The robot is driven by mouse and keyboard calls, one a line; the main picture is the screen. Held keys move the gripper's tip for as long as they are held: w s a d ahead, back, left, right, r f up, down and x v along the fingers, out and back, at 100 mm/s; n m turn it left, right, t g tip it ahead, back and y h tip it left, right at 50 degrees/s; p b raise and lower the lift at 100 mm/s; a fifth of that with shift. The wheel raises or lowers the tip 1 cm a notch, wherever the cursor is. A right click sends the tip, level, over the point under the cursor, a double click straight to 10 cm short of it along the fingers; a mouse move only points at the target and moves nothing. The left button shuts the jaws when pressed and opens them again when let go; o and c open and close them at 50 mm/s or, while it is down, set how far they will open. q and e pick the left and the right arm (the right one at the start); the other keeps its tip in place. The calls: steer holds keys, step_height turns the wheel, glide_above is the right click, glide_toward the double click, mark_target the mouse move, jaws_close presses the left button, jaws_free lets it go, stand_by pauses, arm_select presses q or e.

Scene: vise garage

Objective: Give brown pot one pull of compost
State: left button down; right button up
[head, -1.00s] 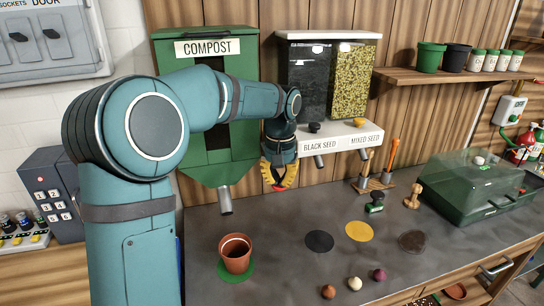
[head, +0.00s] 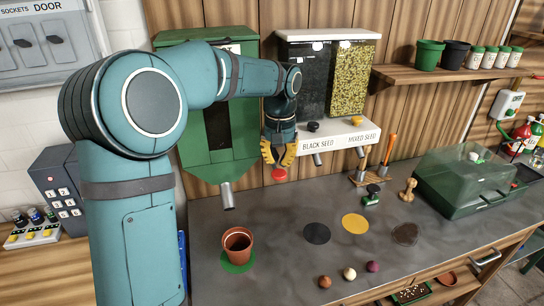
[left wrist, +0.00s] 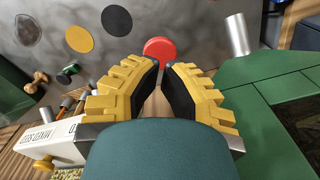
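The brown pot (head: 238,242) stands upright on a green disc (head: 237,264) on the bench. It is near the spout (head: 228,195) of the green compost dispenser (head: 217,135); the spout also shows in the left wrist view (left wrist: 238,36). A red round knob (head: 279,174) is to the right of the dispenser. My left gripper (head: 279,161) points down just above the knob, with a gap between its yellow fingers. In the left wrist view the knob (left wrist: 159,49) shows just past the fingertips; contact cannot be told. The pot's contents are unclear. My right gripper is not visible.
A black and mixed seed dispenser (head: 328,85) hangs right of the left gripper. A green-lidded box (head: 465,180) stands at the right. The bench between pot and discs is clear.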

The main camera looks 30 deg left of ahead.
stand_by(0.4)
arm_select(q)
step_height(320, 180, up, 6)
steer(key=p, duration=0.6)
stand_by(0.5)
